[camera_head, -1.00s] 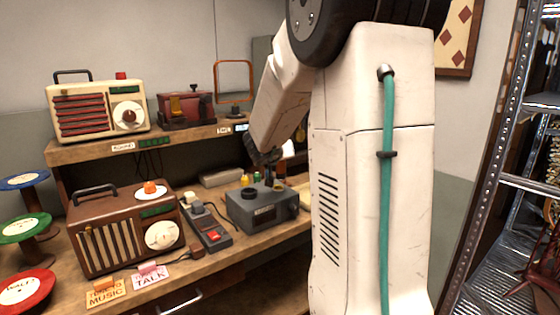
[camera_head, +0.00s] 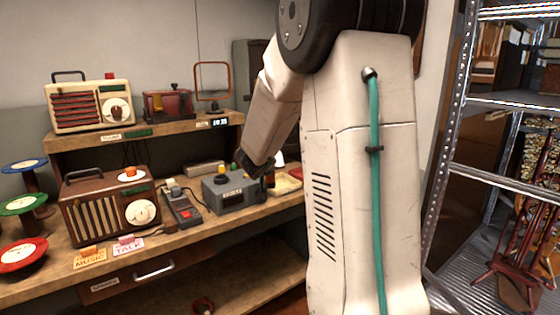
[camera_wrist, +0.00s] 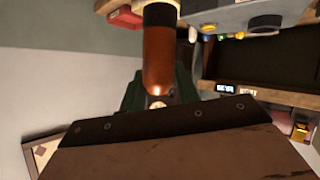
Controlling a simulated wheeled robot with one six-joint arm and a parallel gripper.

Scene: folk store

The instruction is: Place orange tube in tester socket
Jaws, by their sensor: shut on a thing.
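The orange tube (camera_wrist: 157,58) is a glassy amber cylinder with a dark base (camera_wrist: 160,14) in the wrist view. My gripper (camera_wrist: 158,92) is shut on its rounded end, a dark green finger on each side. The tester (camera_head: 236,196) is a grey box on the workbench with a dark round socket (camera_head: 221,179) on top. Part of the tester (camera_wrist: 232,14) also shows at the top right of the wrist view, beside the tube's base and apart from it in the picture. In the head view my gripper (camera_head: 249,170) is at the tester's right rear; the tube cannot be made out there.
A brown radio (camera_head: 107,212) and a dark handheld device (camera_head: 182,207) stand left of the tester. A shelf behind holds a cream radio (camera_head: 88,106) and a red device (camera_head: 167,105). A metal rack (camera_head: 455,150) stands at the right.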

